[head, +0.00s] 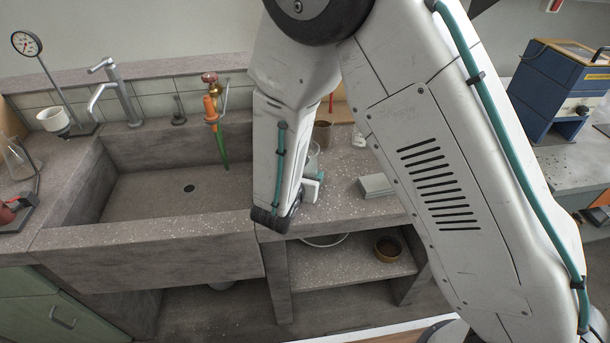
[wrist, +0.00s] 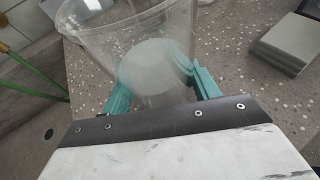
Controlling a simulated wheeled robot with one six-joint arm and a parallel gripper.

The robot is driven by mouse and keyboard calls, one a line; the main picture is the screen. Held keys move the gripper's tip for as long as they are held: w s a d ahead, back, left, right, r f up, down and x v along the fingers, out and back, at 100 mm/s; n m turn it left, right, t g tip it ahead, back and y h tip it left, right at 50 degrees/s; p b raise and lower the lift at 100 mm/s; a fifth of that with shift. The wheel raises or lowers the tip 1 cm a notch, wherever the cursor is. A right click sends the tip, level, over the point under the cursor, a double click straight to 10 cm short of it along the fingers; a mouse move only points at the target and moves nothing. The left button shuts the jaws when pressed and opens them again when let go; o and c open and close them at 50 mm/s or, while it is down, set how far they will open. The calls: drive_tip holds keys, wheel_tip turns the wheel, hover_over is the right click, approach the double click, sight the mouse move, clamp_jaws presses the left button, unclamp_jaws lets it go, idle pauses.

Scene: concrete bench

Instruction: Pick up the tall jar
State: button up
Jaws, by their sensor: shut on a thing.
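The tall jar (wrist: 128,42) is clear and see-through, with a wide round rim, and fills the upper middle of the wrist view. A pale round patch shows through it. My gripper (wrist: 160,85) has teal fingers, one on each side of the jar, and is shut on it. In the head view my arm hides most of the jar; a sliver of clear wall (head: 314,158) shows just right of the forearm, above the speckled bench. I cannot tell whether its base touches the bench.
A stack of grey tiles (head: 376,186) lies on the bench to the right. A brown pot (head: 322,134) stands behind. The stone sink (head: 150,190) with its tap (head: 116,90) is at the left. A brown bowl (head: 388,249) sits on the shelf below.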

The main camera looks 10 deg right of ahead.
drive_tip(key=shift+r, duration=0.5)
wheel_tip(320, 180, up, 2)
drive_tip(key=shift+r, duration=0.1)
drive_tip(key=s+a, duration=0.3)
drive_tip(key=s, duration=0.4)
drive_tip(key=s+a+r, duration=0.1)
drive_tip(key=s+a, duration=0.3)
drive_tip(key=s, duration=0.3)
drive_tip(key=shift+s, duration=0.2)
